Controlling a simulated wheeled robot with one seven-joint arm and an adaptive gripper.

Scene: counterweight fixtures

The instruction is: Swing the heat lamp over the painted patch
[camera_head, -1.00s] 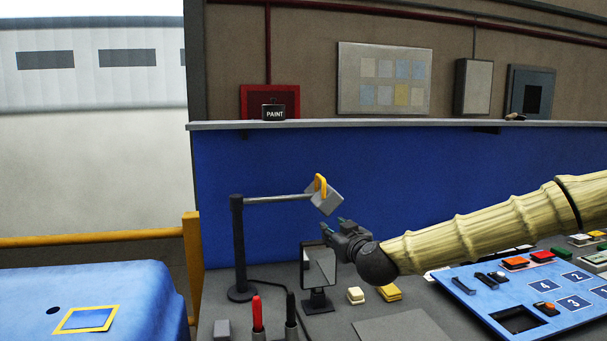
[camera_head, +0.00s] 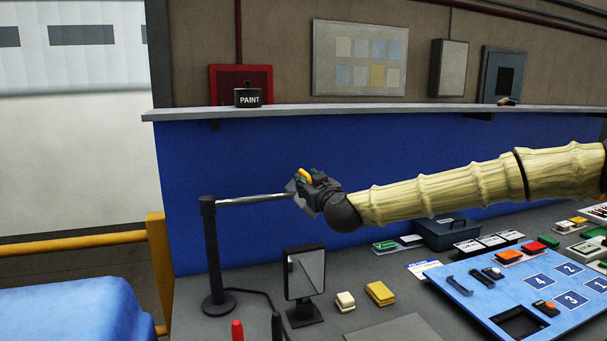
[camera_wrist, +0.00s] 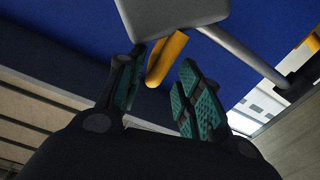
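The heat lamp stands on a dark post (camera_head: 212,255), with a thin metal arm (camera_head: 250,199) reaching right to a grey head (camera_head: 308,198). A yellow handle (camera_head: 305,175) is on the head. In the wrist view the grey head (camera_wrist: 172,14) is at the top and the yellow handle (camera_wrist: 166,58) hangs between the fingertips. My gripper (camera_head: 310,184) is at the lamp head; its green-padded fingers (camera_wrist: 160,72) are apart, one on each side of the handle, with no clear grip. The painted patch is out of view now; part of the blue panel (camera_head: 70,312) shows lower left.
A small dark-framed mirror or screen (camera_head: 304,274) stands below the lamp arm. A yellow rail (camera_head: 75,244) runs left. A shelf holds a paint tin (camera_head: 248,97).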

